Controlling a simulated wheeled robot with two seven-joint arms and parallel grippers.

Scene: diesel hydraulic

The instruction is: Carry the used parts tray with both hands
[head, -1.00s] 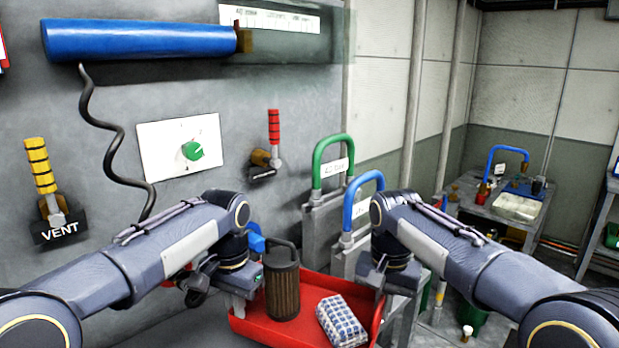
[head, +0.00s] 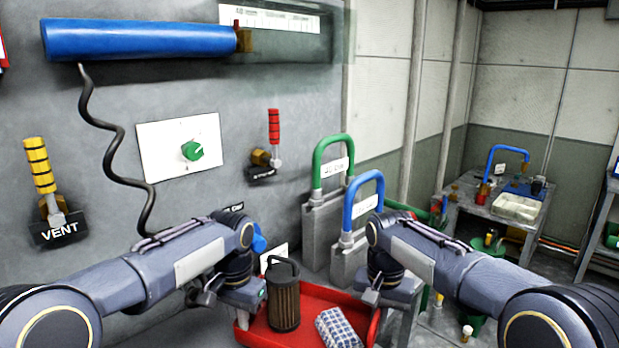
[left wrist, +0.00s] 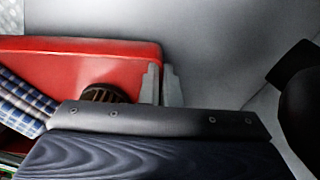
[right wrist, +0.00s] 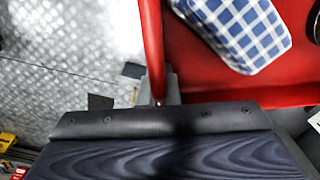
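The red used parts tray (head: 322,295) is low in the middle of the head view, between my two grippers. It holds a dark brown ribbed filter (head: 284,305) with a handle, standing upright, and a blue-and-white checked cloth (head: 338,328). My left gripper (head: 243,312) is at the tray's left end; in the left wrist view its fingers (left wrist: 161,86) close around the tray wall. My right gripper (head: 374,308) is at the right end; in the right wrist view the red rim (right wrist: 152,45) runs between its fingers, partly hidden. The tray's underside is hidden.
A grey wall panel with a VENT lever (head: 50,205), green knob (head: 192,150) and red lever (head: 273,130) stands close on the left. Green-handled (head: 330,140) and blue-handled (head: 362,180) items stand behind the tray. A side table (head: 480,208) stands at the back right.

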